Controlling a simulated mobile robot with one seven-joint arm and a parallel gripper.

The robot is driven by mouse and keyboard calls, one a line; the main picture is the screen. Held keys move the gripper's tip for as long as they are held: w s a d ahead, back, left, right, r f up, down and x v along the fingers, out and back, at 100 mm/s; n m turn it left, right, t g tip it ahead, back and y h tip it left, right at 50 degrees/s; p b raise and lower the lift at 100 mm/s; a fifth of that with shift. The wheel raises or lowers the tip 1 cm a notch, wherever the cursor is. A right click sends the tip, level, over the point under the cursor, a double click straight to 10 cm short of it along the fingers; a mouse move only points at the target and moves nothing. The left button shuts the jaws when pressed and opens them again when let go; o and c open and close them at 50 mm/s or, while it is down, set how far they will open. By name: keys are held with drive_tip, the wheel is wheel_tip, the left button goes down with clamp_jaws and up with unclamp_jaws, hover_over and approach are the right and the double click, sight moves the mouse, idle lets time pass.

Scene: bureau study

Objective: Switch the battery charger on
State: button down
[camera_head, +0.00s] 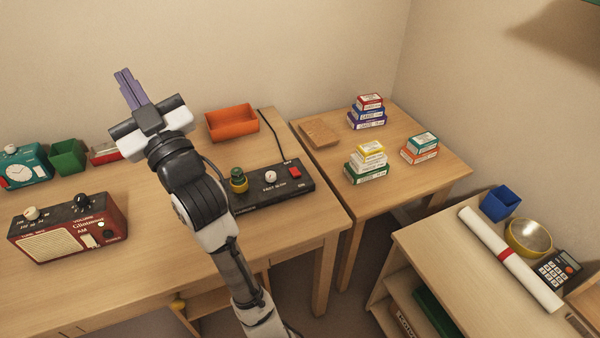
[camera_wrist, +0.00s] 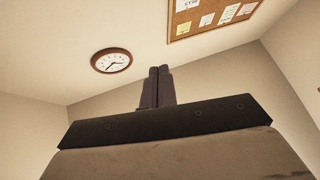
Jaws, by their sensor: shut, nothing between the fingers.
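The battery charger (camera_head: 272,188) appears to be the black box on the desk, right of my arm in the head view. It has a red switch (camera_head: 295,174) at its right end, a white knob (camera_head: 270,176) in the middle and a green and yellow knob-like part (camera_head: 238,180) at its left. Its printed labels are too small to read surely. My gripper (camera_head: 127,86) is raised above the desk, left of the charger and apart from it, fingers pointing up. The fingers are shut and empty; they also show in the wrist view (camera_wrist: 157,88). My arm hides part of the desk.
On the desk (camera_head: 150,230) stand a red radio (camera_head: 70,232), a teal clock radio (camera_head: 25,168), a green bin (camera_head: 68,156) and an orange tray (camera_head: 232,122). A cable runs behind the charger. A side table at right holds stacked card boxes (camera_head: 367,165).

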drive_tip(key=w+d+f+m+h, duration=0.3)
drive_tip(key=w+d+f+h, duration=0.3)
drive_tip(key=w+d+f, duration=0.35)
drive_tip(key=d+f+m+g+h, duration=0.3)
drive_tip(key=d+f+g+h, duration=0.2)
drive_tip(key=d+f, duration=1.4)
drive_tip(key=shift+d+f+g, duration=0.35)
drive_tip(key=shift+d+g, duration=0.15)
drive_tip(key=shift+d, duration=0.05)
drive_tip(key=p, duration=0.3)
hover_over(300, 181)
wheel_tip(300, 181, down, 3)
drive_tip(key=shift+s, duration=0.1)
wheel_tip(300, 181, down, 3)
drive_tip(key=shift+r+p, duration=0.2)
drive_tip(key=shift+p, duration=0.15)
drive_tip(key=shift+f, duration=0.95)
